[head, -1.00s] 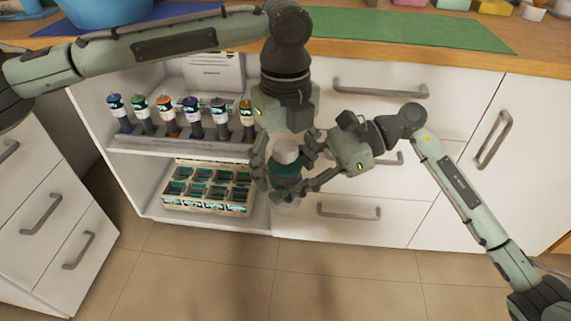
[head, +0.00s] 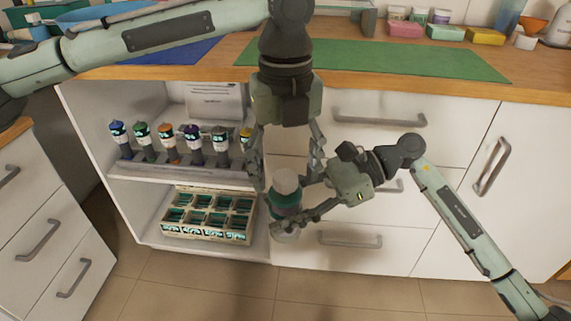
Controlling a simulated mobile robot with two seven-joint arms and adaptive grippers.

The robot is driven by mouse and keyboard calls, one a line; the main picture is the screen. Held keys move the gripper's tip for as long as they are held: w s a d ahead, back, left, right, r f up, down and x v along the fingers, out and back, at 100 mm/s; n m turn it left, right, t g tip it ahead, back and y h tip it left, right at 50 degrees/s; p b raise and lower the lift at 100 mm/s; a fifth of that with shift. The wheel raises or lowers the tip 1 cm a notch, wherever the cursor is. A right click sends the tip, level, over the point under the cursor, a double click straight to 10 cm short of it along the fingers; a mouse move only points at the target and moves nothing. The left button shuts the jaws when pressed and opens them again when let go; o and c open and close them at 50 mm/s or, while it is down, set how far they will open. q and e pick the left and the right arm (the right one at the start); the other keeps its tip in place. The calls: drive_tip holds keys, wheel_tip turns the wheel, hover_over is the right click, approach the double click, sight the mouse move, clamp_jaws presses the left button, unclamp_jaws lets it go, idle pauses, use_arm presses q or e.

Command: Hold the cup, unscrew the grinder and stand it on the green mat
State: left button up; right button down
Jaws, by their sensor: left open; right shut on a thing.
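A grinder with a pale grey top and dark green body (head: 286,203) stands nearly upright in front of the cabinet. The clear cup (head: 286,232) shows at its lower end; where the two meet is partly hidden by fingers. My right gripper (head: 290,212) reaches in from the right and is shut on the cup, its fingers around the lower part. My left gripper (head: 286,172) points down from above, open, with its fingers spread on either side of the pale top and apart from it. The green mat (head: 375,60) lies bare on the wooden counter.
An open cabinet holds a shelf rack (head: 180,163) with several coloured-cap bottles and a compartment crate (head: 208,215) below. A blue mat (head: 160,52) lies left of the green mat. Small coloured boxes (head: 445,33) stand at the counter's back. White drawers stand behind my grippers.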

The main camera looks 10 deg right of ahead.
sight(285, 196)
use_arm(q)
wheel_tip(285, 196, down, 6)
drive_tip(key=shift+r, duration=0.1)
drive_tip(key=shift+c, duration=0.3)
drive_tip(key=c, duration=1.2)
drive_tip(key=shift+o, duration=0.2)
drive_tip(key=shift+n, duration=1.7)
drive_tip(key=o, duration=1.3)
